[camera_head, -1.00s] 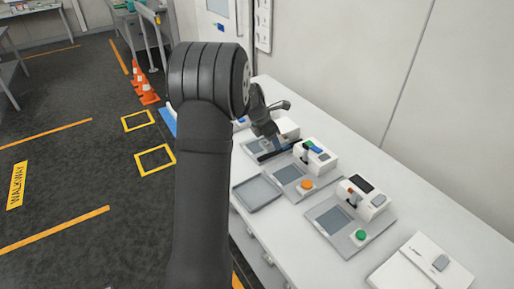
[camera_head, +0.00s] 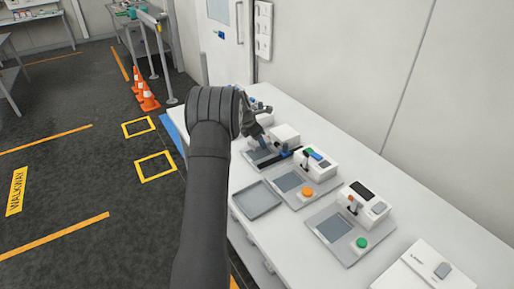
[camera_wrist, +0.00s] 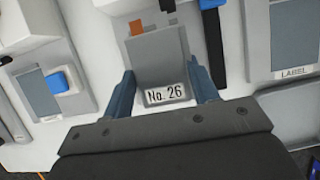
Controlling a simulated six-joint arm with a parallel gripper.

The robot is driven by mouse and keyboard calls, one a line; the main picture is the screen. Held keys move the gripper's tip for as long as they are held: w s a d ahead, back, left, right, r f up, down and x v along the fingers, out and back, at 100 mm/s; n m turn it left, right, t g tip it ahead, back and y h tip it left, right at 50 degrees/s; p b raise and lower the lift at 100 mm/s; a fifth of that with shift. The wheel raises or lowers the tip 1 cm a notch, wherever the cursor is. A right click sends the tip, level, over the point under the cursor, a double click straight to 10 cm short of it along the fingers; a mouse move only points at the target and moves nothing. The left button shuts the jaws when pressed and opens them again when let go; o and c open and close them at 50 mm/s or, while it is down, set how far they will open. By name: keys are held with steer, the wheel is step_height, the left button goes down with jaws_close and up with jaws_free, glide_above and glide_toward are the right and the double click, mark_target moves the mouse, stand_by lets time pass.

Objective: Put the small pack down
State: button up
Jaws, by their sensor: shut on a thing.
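In the wrist view, my gripper (camera_wrist: 163,92) has its two blue-grey fingers on either side of a small grey pack (camera_wrist: 160,58). The pack carries a white label reading "No. 26" on its near face. In the head view, my gripper (camera_head: 262,141) is low over the far end of the white bench (camera_head: 410,205), at the farthest station plate (camera_head: 256,157). My arm hides part of that area, and the pack cannot be made out there. Whether its underside touches the surface below is unclear.
A black bar (camera_head: 277,159) lies beside the gripper; it also shows in the wrist view (camera_wrist: 213,50). Nearer stand a station with an orange button (camera_head: 307,192) and one with a green button (camera_head: 361,242). An empty grey tray (camera_head: 257,201) lies at the bench edge.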

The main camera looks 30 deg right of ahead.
mark_target(255, 143)
steer(key=shift+w+f, duration=0.15)
steer(key=shift+f, duration=1.9)
steer(key=shift+f, duration=0.2)
steer(key=o, duration=1.1)
steer(key=shift+a, duration=0.1)
steer(key=shift+c, duration=0.2)
steer(key=v, duration=1.2)
steer(key=shift+r, duration=0.2)
